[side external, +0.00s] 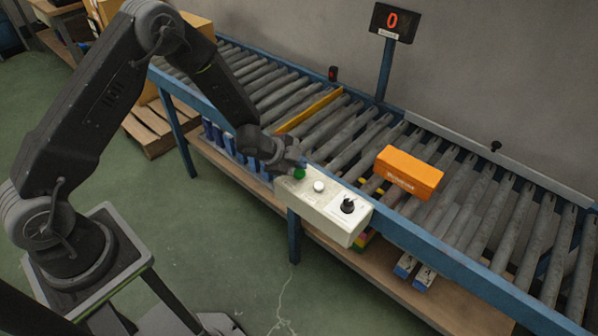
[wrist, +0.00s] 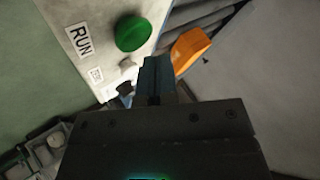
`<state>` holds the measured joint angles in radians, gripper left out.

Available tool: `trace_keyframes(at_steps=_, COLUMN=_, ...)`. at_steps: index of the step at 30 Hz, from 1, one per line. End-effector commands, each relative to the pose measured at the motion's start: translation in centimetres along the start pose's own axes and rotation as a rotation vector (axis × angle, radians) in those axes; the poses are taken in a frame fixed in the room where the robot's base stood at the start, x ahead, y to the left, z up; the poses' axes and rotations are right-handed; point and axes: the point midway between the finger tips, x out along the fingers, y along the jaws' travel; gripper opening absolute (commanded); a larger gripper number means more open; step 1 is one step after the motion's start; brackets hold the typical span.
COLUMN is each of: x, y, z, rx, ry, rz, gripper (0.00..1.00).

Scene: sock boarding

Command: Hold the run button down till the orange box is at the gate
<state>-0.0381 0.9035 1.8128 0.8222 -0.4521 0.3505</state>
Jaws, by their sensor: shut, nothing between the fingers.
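The control box (side external: 322,206) is off-white and sits on the conveyor's near rail. Its green button (side external: 299,174) is beside the word RUN in the wrist view (wrist: 132,33). My gripper (side external: 299,163) is shut and empty, close by the green button. In the wrist view the fingertips (wrist: 155,68) lie just beside the button, not over it; I cannot tell their height above the panel. The orange box (side external: 408,173) lies on the rollers to the right of the control box. A yellow bar (side external: 308,111), perhaps the gate, crosses the rollers to its left, with clear rollers between.
A white button (side external: 319,187) and a black knob (side external: 348,205) sit on the same panel. A display (side external: 393,22) on a post reads 0. Blue items stand on the shelf below. Cardboard boxes (side external: 196,24) are at the back left.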

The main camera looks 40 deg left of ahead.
Motion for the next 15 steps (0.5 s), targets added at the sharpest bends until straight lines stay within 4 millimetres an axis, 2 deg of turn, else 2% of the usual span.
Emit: trace_keyframes(at_steps=15, x=0.40, y=0.31, z=0.32, rx=-0.001, ry=-0.001, rz=0.001, gripper=0.00)
